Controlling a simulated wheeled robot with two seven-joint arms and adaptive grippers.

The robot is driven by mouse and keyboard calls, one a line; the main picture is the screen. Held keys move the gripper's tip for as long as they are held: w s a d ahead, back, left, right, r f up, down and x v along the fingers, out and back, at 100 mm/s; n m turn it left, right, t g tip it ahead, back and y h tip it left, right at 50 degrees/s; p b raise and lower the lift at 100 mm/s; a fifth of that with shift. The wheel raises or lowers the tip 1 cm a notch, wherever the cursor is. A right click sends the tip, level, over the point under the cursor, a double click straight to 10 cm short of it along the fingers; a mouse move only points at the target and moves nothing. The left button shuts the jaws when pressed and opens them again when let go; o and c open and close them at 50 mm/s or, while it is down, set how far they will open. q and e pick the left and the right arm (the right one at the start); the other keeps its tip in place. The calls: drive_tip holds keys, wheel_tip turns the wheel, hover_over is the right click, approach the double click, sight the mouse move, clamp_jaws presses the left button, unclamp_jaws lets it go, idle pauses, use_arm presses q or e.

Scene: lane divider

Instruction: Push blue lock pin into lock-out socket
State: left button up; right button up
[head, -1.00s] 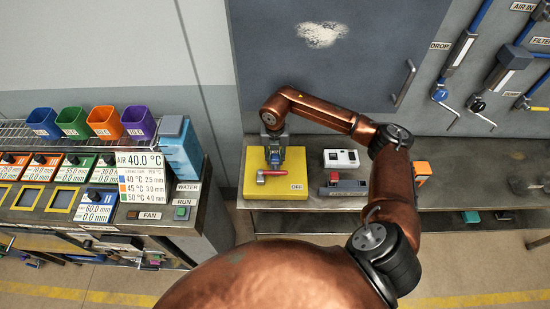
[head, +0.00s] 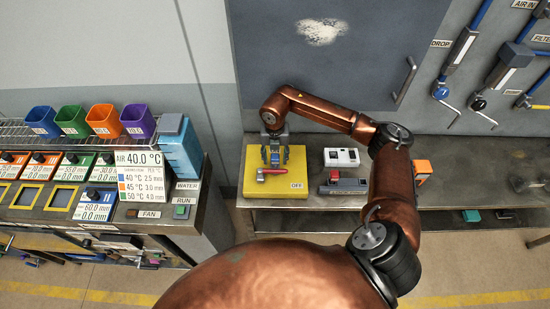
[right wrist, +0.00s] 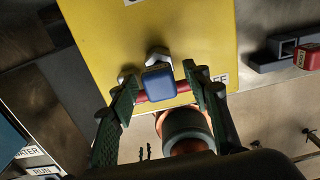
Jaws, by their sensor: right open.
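The yellow box (head: 268,191) with an OFF label stands on the bench, with a red lever (head: 273,173) on its top. The blue lock pin (right wrist: 158,83) shows as a blue block with a small label, close to the red lever (right wrist: 165,94) in the right wrist view. My right gripper (right wrist: 160,98) is open over the box, one finger on each side of the pin, with gaps to it. The same gripper (head: 275,157) points down in the head view. The socket opening is hidden, so I cannot tell how deep the pin sits. My left gripper is out of view.
A white device (head: 341,158) and a dark block with a red part (head: 345,187) stand right of the yellow box. An orange block (head: 422,171) is behind my right arm. A metal wall with a door handle (head: 405,83) rises behind the bench.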

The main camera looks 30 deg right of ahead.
wheel_tip(320, 180, up, 12)
idle(0.4)
drive_tip(key=shift+f, duration=0.15)
idle(0.3)
